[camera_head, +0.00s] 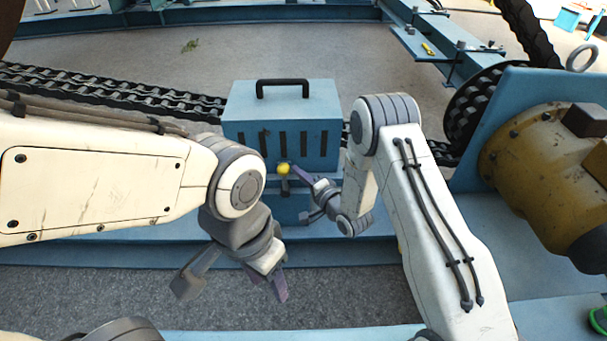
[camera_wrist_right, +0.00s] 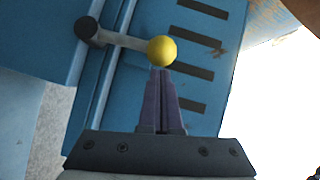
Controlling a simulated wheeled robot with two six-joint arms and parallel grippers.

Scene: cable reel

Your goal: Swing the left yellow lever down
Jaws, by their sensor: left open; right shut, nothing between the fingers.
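A yellow ball knob (camera_head: 283,169) tops a lever on the front of a blue box (camera_head: 235,128). In the right wrist view the yellow knob (camera_wrist_right: 162,51) sits on a pale arm (camera_wrist_right: 125,40) that runs left to a dark round pivot (camera_wrist_right: 89,29). My right gripper (camera_head: 303,176) is shut and empty, its fingertips (camera_wrist_right: 161,72) right at the knob; I cannot tell whether they touch it. My left gripper (camera_head: 231,292) is open and empty, hanging low in front of the box. Only one yellow lever shows; another may be hidden behind my right gripper.
The blue box has a black top handle (camera_head: 283,83) and dark front slots. Black chains (camera_head: 110,92) run behind it at the left. A yellow-brown motor (camera_head: 540,150) stands at the right. Open grey floor (camera_head: 340,290) lies in front.

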